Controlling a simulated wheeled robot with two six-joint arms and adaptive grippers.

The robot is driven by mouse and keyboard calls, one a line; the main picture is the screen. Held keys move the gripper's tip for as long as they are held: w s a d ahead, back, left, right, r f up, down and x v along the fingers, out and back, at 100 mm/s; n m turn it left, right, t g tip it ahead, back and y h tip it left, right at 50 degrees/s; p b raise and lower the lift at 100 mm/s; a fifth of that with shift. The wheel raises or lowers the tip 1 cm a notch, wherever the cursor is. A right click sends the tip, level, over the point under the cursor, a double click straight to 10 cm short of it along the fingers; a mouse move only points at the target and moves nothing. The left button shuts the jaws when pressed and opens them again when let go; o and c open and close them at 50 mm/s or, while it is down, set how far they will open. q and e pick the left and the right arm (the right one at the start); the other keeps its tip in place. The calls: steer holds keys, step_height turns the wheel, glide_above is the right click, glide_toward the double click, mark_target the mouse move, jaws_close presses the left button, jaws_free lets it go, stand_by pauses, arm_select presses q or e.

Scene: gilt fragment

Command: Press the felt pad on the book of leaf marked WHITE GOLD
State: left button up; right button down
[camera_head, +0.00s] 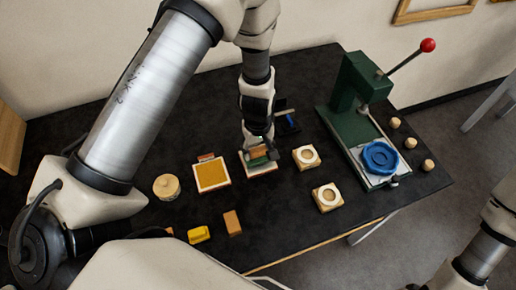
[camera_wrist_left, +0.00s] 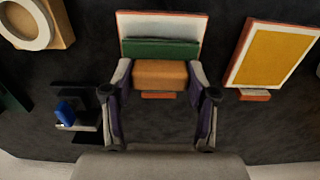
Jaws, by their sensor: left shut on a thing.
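My left gripper (camera_head: 262,150) is shut on the felt pad, a brown wooden block with a green face. In the left wrist view the gripper (camera_wrist_left: 160,88) has a finger on each side of the pad (camera_wrist_left: 160,74). The pad is over a pale book of leaf (camera_head: 250,169), which also shows beyond it in the left wrist view (camera_wrist_left: 150,24). I cannot tell whether pad and book touch. A second book (camera_head: 212,175) with a gold-yellow leaf lies to its left, and shows at right in the left wrist view (camera_wrist_left: 278,58). Their markings are unreadable. My right gripper is out of view.
A green press (camera_head: 350,88) with a red-knobbed lever and a blue round piece (camera_head: 380,157) stands at right. Two pale blocks with rings (camera_head: 306,157) (camera_head: 328,197) lie between. A round lidded pot (camera_head: 166,187), yellow block (camera_head: 199,234) and orange block (camera_head: 232,222) are at left and front.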

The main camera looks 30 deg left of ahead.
arm_select(q)
steer(key=shift+s, duration=0.1)
steer(key=shift+f+b, duration=0.35)
steer(key=shift+f, duration=0.1)
stand_by(0.5)
stand_by(1.0)
step_height(320, 180, up, 7)
steer(key=p, duration=0.7)
